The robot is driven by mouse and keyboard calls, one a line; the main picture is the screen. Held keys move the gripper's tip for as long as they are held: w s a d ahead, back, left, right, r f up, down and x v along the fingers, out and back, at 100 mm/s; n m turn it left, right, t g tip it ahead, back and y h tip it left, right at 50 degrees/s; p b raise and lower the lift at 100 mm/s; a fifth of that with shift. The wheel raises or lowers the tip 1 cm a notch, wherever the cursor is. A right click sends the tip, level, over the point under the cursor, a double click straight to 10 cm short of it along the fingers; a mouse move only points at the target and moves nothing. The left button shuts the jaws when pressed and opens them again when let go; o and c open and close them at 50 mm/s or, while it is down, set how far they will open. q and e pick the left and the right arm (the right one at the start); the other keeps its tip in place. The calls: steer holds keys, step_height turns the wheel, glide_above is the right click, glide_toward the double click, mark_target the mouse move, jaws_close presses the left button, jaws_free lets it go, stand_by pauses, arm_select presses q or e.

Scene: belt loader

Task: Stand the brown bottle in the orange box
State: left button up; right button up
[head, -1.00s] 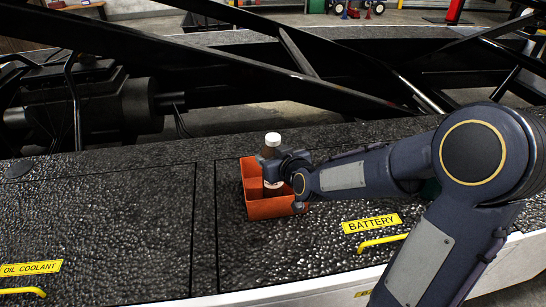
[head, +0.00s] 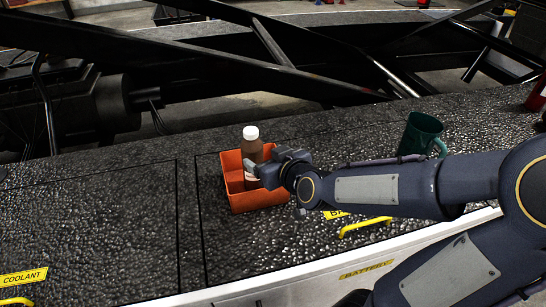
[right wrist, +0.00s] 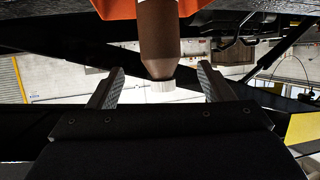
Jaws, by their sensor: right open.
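The brown bottle (head: 252,150) with a white cap stands upright in the orange box (head: 262,202) in the head view. The box sits on the dark textured deck. My right gripper (head: 256,170) reaches in from the right at the bottle, over the box's rim. In the right wrist view the bottle (right wrist: 159,40) appears upside down between the two spread fingers, with gaps on both sides. A part of the orange box (right wrist: 118,8) shows at the top edge there. The bottle's base is hidden in the box. My left gripper is not in view.
A green mug (head: 420,133) stands on the deck behind my right arm. A yellow handle (head: 365,226) lies in front of it. Black beams (head: 270,72) cross behind the deck. A red object (head: 537,94) is at the far right. The deck left of the box is clear.

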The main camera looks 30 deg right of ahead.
steer(key=s+a+m+g+y, duration=0.1)
steer(key=s+g, duration=0.3)
steer(key=s, duration=0.6)
steer(key=s+a+f+m+g+y, duration=0.1)
steer(key=s+a+g, duration=0.3)
steer(key=s, duration=0.7)
steer(key=shift+f+y, duration=0.2)
steer(key=shift+y, duration=0.6)
steer(key=shift+p, duration=0.3)
steer(key=shift+r+p, duration=0.9)
steer(key=shift+r, duration=0.05)
